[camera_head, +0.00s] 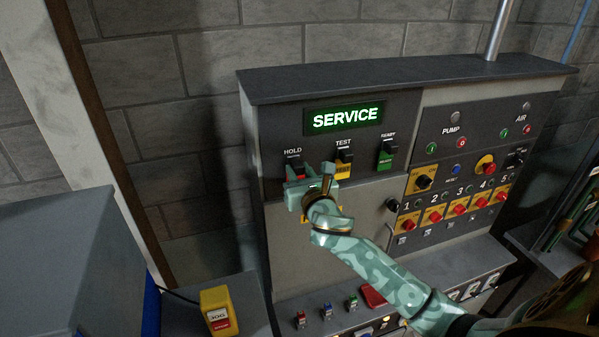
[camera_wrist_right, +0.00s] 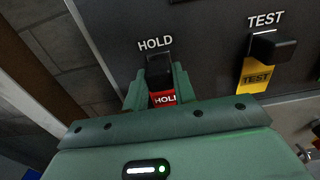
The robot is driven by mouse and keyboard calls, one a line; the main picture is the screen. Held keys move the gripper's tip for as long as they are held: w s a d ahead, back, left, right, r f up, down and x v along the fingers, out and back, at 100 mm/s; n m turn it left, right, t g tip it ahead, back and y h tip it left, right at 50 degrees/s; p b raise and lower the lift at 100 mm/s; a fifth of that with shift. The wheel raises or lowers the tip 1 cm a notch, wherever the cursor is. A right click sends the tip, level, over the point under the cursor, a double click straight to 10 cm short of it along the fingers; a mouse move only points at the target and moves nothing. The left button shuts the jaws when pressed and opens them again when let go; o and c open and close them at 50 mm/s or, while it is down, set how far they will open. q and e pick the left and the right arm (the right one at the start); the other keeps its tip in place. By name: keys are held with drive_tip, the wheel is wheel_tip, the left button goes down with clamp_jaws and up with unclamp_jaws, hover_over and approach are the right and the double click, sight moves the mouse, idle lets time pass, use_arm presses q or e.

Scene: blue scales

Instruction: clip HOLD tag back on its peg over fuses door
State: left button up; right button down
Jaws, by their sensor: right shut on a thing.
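My right gripper (camera_head: 303,176) is up at the HOLD position on the panel, at the left of a row of pegs. It is shut on the red HOLD tag (camera_wrist_right: 164,98), which shows between its fingers just under the black HOLD peg (camera_wrist_right: 158,68). The gripper hides the tag's lower part; I cannot tell whether the tag is clipped on the peg. The yellow TEST tag (camera_head: 343,170) and the green READY tag (camera_head: 385,159) hang below their own pegs. My left gripper is out of view.
A green SERVICE display (camera_head: 345,116) is above the pegs. Switches and red knobs (camera_head: 460,210) fill the right side. A yellow box (camera_head: 217,308) stands at lower left.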

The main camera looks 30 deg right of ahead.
drive_tip(key=shift+w+d, duration=0.15)
drive_tip(key=shift+w, duration=0.4)
drive_tip(key=c, duration=1.1)
unclamp_jaws()
drive_tip(key=shift+o, duration=0.2)
drive_tip(key=shift+s, duration=0.1)
drive_tip(key=b+v, duration=0.3)
drive_tip(key=v, duration=1.3)
drive_tip(key=shift+s, duration=0.1)
